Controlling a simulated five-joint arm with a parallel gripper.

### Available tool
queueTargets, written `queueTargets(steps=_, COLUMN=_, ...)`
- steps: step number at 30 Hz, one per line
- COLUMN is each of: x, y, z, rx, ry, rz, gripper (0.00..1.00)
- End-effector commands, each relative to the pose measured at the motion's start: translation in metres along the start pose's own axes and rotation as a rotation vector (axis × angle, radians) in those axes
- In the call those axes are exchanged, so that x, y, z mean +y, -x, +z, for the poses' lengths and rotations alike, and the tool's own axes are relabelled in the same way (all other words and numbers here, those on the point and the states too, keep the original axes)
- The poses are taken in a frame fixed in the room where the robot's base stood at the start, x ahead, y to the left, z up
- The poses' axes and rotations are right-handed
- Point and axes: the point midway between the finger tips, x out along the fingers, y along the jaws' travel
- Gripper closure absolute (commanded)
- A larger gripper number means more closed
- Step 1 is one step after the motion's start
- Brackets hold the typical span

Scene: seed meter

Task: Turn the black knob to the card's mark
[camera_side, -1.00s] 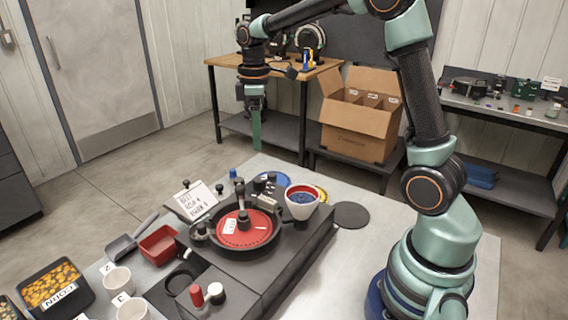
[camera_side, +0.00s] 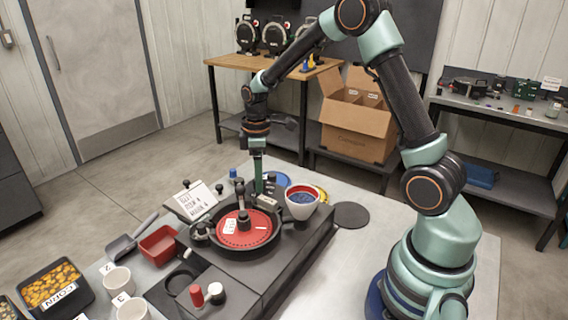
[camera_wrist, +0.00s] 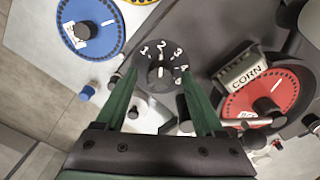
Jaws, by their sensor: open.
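A short white line on the knob appears to point toward the 2. My gripper (camera_wrist: 159,76) is open and empty, its green fingers on either side of the knob in that view. I cannot tell whether they touch it. In the side view my gripper (camera_side: 258,190) points straight down by the dial, which it partly hides. The white card (camera_side: 197,201) leans at the machine's left, with handwriting too small to read surely.
A blue disc (camera_wrist: 91,25) lies beside the machine. Cups, a red tray (camera_side: 158,245) and a corn bin (camera_side: 52,288) are at left.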

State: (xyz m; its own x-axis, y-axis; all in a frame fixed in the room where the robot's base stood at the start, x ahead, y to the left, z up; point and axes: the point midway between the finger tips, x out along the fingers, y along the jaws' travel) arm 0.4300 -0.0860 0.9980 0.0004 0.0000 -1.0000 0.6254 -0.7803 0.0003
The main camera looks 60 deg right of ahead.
Motion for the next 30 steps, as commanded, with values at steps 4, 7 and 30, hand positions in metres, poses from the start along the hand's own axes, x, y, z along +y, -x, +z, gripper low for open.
queueTargets(steps=4, x=-0.0001, y=-0.0003, z=0.0001, rx=0.0, ry=0.0, rz=0.0, gripper=0.3)
queueTargets(steps=7, x=-0.0001, y=-0.0001, z=0.0001, rx=0.0, ry=0.0, rz=0.0, gripper=0.45)
queueTargets(steps=30, x=-0.0001, y=0.0006, z=0.0, rx=0.0, ry=-0.201, rz=0.0, gripper=1.0)
